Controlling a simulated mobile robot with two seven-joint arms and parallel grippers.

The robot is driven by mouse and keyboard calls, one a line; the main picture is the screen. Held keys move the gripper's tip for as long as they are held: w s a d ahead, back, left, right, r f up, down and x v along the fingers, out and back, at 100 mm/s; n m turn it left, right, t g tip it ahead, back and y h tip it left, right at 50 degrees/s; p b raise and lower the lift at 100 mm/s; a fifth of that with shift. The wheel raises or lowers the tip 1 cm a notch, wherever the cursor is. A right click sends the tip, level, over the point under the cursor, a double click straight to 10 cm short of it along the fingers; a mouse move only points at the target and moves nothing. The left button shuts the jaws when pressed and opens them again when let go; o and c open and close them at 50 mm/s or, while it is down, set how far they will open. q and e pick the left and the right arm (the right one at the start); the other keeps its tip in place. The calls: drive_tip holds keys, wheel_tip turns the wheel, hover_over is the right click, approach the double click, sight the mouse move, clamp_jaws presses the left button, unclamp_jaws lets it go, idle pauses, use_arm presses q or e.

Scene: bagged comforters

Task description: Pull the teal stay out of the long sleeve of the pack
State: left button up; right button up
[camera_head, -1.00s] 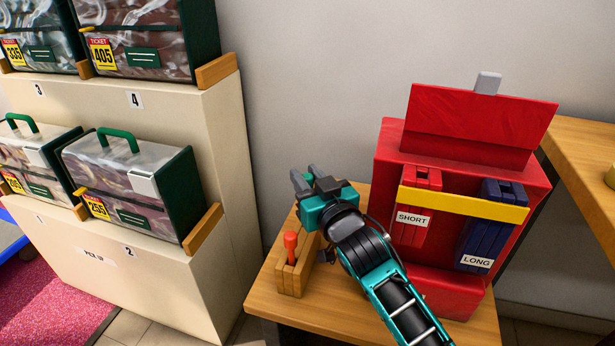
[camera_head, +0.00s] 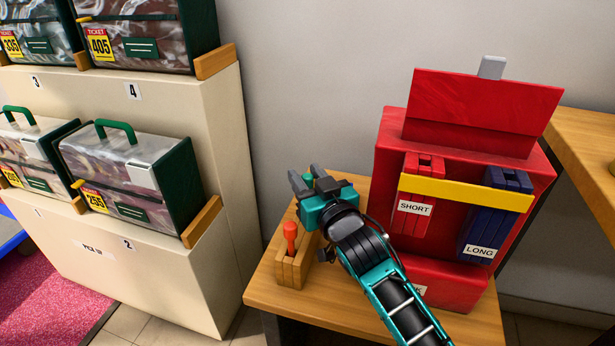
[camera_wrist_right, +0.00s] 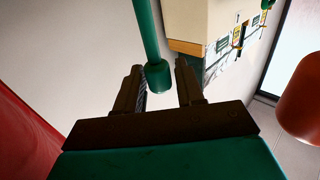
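The red pack (camera_head: 436,235) stands on a wooden table, with a red sleeve labelled SHORT (camera_head: 413,210) and a dark blue sleeve labelled LONG (camera_head: 484,225) under a yellow band. I cannot make out a teal stay in the long sleeve. My right gripper (camera_head: 309,181) is left of the pack, above the table, with its fingers apart. In the right wrist view, a green rod with a thicker end (camera_wrist_right: 157,75) reaches between the fingers (camera_wrist_right: 162,88), with a gap on the right side; I cannot tell what it is. My left gripper is out of view.
A wooden holder (camera_head: 284,270) with a red-handled tool (camera_head: 291,236) stands just below my right gripper. A cream shelf unit (camera_head: 170,285) with bagged comforters (camera_head: 128,172) is at the left. The wooden tabletop (camera_head: 330,303) is bare in front.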

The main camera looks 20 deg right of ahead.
drive_tip(key=o, duration=0.3)
drive_tip(key=shift+o, duration=0.2)
use_arm(q)
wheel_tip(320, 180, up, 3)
drive_tip(key=p, duration=0.2)
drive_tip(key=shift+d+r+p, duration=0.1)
drive_tip(key=shift+p, duration=0.25)
use_arm(e)
drive_tip(key=s+d, duration=0.1)
drive_tip(key=s, duration=1.1)
drive_tip(key=shift+s+d, duration=0.3)
drive_tip(key=shift+s, duration=0.1)
drive_tip(key=shift+s, duration=0.1)
